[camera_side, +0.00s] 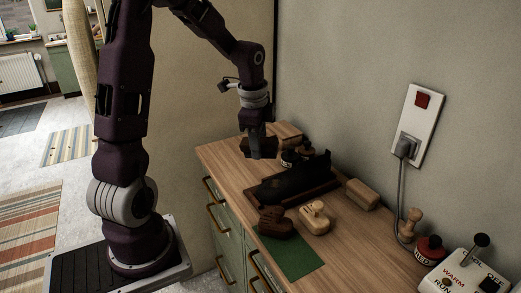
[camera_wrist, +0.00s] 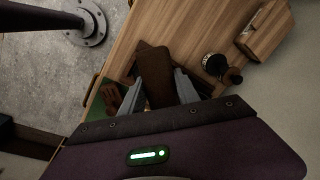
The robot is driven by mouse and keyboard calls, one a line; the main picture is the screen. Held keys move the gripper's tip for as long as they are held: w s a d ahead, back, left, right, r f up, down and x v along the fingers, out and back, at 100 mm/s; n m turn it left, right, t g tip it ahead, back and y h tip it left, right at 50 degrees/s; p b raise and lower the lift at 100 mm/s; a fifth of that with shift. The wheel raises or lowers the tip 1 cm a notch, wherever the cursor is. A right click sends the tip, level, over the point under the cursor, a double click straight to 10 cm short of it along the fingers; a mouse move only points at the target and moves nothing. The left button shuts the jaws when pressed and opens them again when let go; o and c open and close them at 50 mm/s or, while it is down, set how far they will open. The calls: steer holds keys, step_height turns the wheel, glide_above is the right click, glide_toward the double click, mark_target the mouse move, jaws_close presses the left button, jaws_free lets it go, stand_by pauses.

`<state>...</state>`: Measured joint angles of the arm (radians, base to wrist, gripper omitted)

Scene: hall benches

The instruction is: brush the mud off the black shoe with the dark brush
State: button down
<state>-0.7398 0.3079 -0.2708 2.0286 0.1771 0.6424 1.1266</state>
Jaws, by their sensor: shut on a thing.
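My gripper (camera_side: 259,129) is shut on the dark brush (camera_side: 262,148) at the far end of the bench. The wrist view shows the brush (camera_wrist: 155,66) as a dark brown block between the two fingers of my gripper (camera_wrist: 160,82). In the side view the black shoe (camera_side: 296,178) lies on a dark brown tray (camera_side: 266,203) in the middle of the bench. The brush is apart from the shoe, beyond it toward the far end. Mud on the shoe is too dark to make out. In the wrist view the shoe cannot be told apart clearly.
A dark brown brush (camera_side: 275,222) and a pale brush (camera_side: 315,217) are near a green mat (camera_side: 292,258). A wooden block (camera_side: 362,195) lies near the wall. A dark tin (camera_side: 290,158) and a wooden box (camera_wrist: 266,29) stand near my gripper. A control box (camera_side: 468,274) is at right.

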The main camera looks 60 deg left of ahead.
stand_by(0.4)
steer(key=shift+w+f, duration=0.3)
steer(key=shift+f, duration=0.8)
steer(key=shift+w+f, duration=0.25)
steer(key=shift+f, duration=0.9)
steer(key=shift+w+f, duration=0.3)
steer(key=shift+f, duration=0.8)
steer(key=shift+w+f, duration=0.25)
steer(key=shift+f, duration=0.8)
steer(key=shift+d, duration=0.15)
